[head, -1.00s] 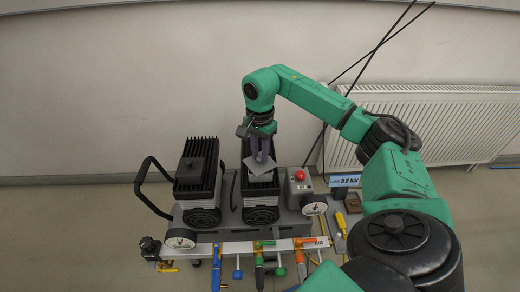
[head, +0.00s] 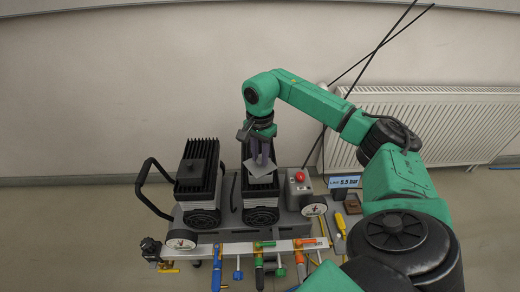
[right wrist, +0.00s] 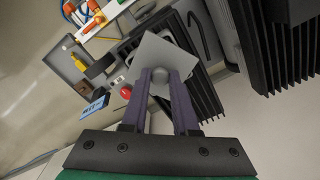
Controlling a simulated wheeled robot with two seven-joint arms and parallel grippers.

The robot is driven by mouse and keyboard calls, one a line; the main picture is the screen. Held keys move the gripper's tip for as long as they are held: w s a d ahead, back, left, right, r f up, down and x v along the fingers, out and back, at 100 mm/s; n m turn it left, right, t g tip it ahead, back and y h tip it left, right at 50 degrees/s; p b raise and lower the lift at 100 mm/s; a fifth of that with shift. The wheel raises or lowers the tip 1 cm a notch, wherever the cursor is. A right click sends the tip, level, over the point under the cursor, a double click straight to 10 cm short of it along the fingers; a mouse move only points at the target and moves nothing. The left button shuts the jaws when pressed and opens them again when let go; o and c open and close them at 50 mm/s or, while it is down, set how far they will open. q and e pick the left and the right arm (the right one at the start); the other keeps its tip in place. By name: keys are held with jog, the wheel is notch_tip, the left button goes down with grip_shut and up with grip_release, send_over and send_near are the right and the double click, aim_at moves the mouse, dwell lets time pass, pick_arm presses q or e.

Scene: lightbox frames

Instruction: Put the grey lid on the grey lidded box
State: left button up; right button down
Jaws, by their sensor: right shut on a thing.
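My right gripper (head: 260,157) is shut on the grey lid. It holds the lid (head: 259,168) tilted over the right-hand black finned motor unit. In the right wrist view, my right gripper (right wrist: 160,76) has both fingers on a round grey knob on the thin, square lid (right wrist: 182,97). I cannot pick out the grey lidded box for certain. A shallow grey tray-like box (head: 340,219) with a yellow-handled tool stands at the right and also shows in the right wrist view (right wrist: 66,66). My left gripper is not in view.
Two black finned units (head: 196,170) stand on a grey cart with a black handle (head: 152,185). A grey box with a red button (head: 300,177) and a blue display (head: 343,183) are at the right. Several coloured tools hang along a front rail (head: 225,249). A radiator (head: 450,120) is behind.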

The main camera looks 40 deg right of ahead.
jog(key=shift+c, duration=0.6)
grip_release()
notch_tip(320, 180, up, 7)
jog(key=p, duration=0.6)
jog(key=shift+p, duration=0.3)
grip_shut()
jog(key=shift+f, duration=0.15)
dwell(1.2)
jog(key=shift+f+b, duration=1.8)
jog(key=shift+f, duration=1)
jog(key=shift+r, duration=0.1)
